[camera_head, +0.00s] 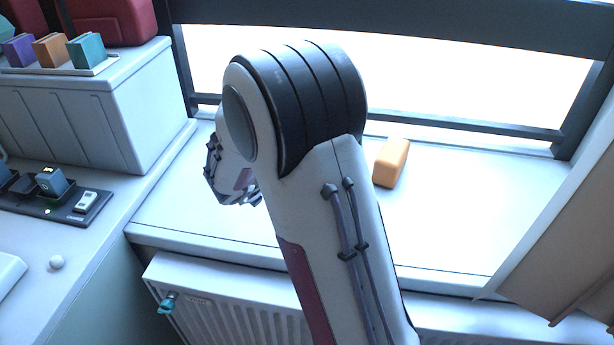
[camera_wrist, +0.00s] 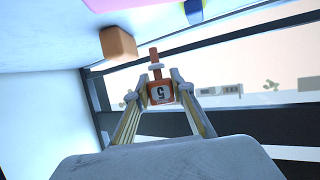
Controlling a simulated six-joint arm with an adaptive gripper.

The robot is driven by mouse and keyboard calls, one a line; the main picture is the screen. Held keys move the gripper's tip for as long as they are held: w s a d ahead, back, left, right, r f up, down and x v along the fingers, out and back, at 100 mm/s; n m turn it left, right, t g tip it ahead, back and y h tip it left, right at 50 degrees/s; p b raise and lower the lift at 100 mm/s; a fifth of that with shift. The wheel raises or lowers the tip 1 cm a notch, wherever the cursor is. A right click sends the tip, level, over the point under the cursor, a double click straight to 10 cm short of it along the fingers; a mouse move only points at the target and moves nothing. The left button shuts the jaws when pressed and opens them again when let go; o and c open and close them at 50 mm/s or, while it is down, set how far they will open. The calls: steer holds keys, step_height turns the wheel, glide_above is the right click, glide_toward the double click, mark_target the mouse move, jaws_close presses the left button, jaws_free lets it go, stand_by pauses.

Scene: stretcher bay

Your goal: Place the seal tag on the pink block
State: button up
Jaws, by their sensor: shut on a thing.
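The seal tag (camera_wrist: 161,93), an orange-red piece marked 5 with a narrow stem, is between the fingertips of my gripper (camera_wrist: 157,86) in the wrist view. The gripper is shut on it and holds it clear of the surface there. A pink surface (camera_wrist: 135,5), probably the pink block, is cut off by the top edge of the wrist view, apart from the tag. In the head view my arm covers much of the middle. Only part of my gripper shows behind it at the left, and I see neither tag nor pink block there.
An orange block (camera_head: 391,163) lies on the white windowsill (camera_head: 450,220), right of my arm; it also shows in the wrist view (camera_wrist: 118,43). A blue item (camera_wrist: 194,10) is near the pink surface. A dark window frame (camera_head: 470,130) stands behind; a brown curtain (camera_head: 570,250) hangs right.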

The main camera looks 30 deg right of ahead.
steer(key=shift+f, duration=1.5)
steer(key=shift+f, duration=1.85)
steer(key=shift+f, duration=0.15)
steer(key=o, duration=0.8)
steer(key=shift+s+a+r, duration=0.1)
steer(key=shift+a+r, duration=0.2)
steer(key=shift+a, duration=0.1)
steer(key=shift+v, duration=5.6)
steer(key=shift+s, duration=0.1)
